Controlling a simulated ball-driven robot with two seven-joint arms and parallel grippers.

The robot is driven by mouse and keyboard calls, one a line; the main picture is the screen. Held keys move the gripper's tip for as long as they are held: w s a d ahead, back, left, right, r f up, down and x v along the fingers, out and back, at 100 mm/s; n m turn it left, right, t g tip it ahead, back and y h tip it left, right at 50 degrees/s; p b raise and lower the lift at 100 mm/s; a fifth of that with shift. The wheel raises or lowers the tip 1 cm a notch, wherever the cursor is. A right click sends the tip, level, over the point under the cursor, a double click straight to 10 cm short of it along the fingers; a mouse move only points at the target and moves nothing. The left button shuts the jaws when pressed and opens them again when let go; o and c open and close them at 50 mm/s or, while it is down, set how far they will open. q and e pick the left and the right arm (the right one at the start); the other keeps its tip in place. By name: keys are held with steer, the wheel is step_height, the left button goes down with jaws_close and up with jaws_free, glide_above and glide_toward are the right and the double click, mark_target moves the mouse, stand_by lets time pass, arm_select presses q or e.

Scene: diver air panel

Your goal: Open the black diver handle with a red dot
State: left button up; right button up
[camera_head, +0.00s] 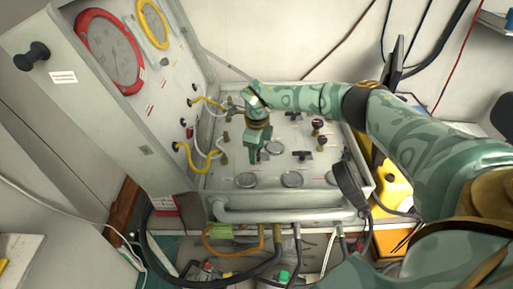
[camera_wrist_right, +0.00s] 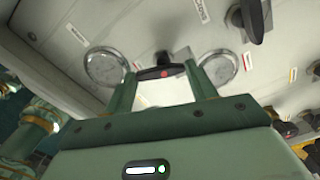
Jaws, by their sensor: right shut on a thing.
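The black handle with a red dot (camera_wrist_right: 153,73) shows in the right wrist view, lying crosswise on the grey panel (camera_head: 278,165) between two round metal gauges. My right gripper (camera_head: 251,158) points down at the panel in the head view, and the handle is hidden beneath it there. In the right wrist view its two green fingers (camera_wrist_right: 164,80) are shut on the handle's two ends. My left gripper is in neither view.
Other black handles (camera_head: 302,155) and knobs (camera_head: 319,124) stand to the right on the panel. The open lid (camera_head: 150,110) rises at left with yellow hoses (camera_head: 183,156). A pale front rail (camera_head: 290,214) borders the panel.

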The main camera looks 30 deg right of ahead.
mark_target(258, 153)
steer(key=shift+d+n, duration=0.1)
steer(key=shift+n, duration=1.5)
steer(key=o, duration=1)
step_height(258, 153, up, 16)
steer(key=shift+r+p, duration=0.15)
steer(key=shift+p, duration=0.25)
